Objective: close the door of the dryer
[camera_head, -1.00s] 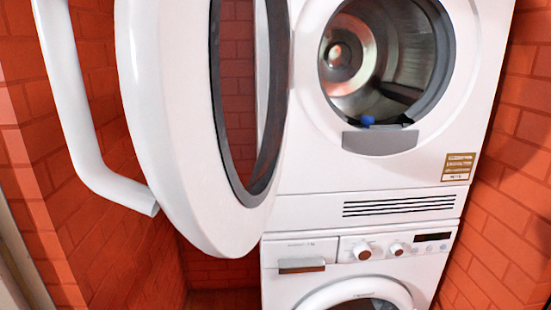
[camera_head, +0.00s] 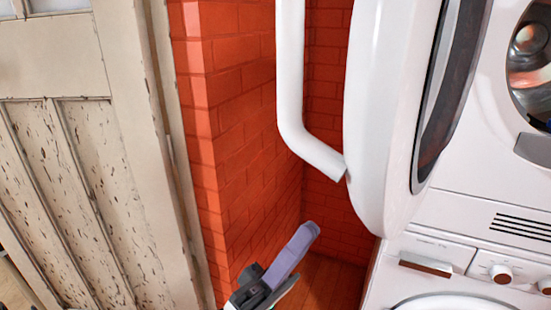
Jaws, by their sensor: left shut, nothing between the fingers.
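The dryer (camera_head: 475,206) is the upper white machine at the right, partly cut off by the picture's edge. Its round white door (camera_head: 374,130) with a dark glass rim stands wide open, swung out to the left and seen nearly edge-on. Part of the drum opening (camera_head: 530,72) shows at the far right. My left gripper (camera_head: 304,236) is at the bottom centre, shut and empty, pointing up and right. In the picture it is below and left of the door, apart from it. My right gripper is not in view.
A white pipe (camera_head: 290,85) runs down the red brick wall (camera_head: 235,120), bending close to the door's left edge in the picture. A washing machine (camera_head: 440,258) stands under the dryer. A worn wooden door (camera_head: 75,150) is at the left. Some brown floor (camera_head: 335,280) shows beside the washer.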

